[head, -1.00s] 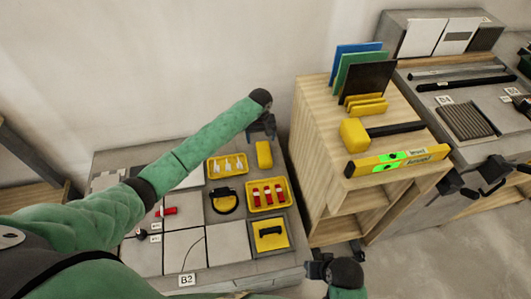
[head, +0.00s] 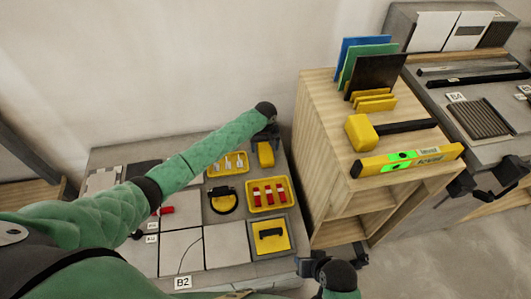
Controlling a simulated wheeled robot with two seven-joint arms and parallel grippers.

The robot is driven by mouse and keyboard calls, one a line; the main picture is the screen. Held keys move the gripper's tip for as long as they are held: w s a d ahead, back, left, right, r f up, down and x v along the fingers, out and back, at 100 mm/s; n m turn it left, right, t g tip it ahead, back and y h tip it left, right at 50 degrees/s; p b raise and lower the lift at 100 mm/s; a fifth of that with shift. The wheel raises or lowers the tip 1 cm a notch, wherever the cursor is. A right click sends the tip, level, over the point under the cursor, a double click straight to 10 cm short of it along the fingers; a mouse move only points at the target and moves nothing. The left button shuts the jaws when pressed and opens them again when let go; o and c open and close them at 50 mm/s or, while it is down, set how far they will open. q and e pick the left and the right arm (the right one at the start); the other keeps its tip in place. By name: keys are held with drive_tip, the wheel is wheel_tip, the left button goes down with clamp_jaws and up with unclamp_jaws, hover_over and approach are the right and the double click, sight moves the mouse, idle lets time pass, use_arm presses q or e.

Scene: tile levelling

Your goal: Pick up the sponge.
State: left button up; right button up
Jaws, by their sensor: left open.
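The sponge (head: 265,157), a plain yellow block, lies at the back right of the grey table (head: 213,277). My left gripper (head: 268,138) is open, directly over the sponge's far end and hiding part of it. Whether its fingers touch or straddle the sponge cannot be made out. My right gripper (head: 313,268) is low in the picture, by the table's front right corner. Its jaws are too dark and small to read.
Near the sponge are a yellow tray of white pieces (head: 228,164), a tray of red-handled tools (head: 268,194) and a suction cup (head: 223,200). A wooden cabinet (head: 318,150) stands close on the right, with a mallet (head: 361,132) and a level (head: 407,161) on top.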

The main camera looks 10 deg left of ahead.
sight(265, 147)
use_arm(q)
drive_tip(key=shift+f, duration=1)
drive_tip(key=c, duration=1.1)
drive_tip(key=shift+o, duration=0.2)
wheel_tip(265, 147, up, 10)
drive_tip(key=shift+r, duration=0.1)
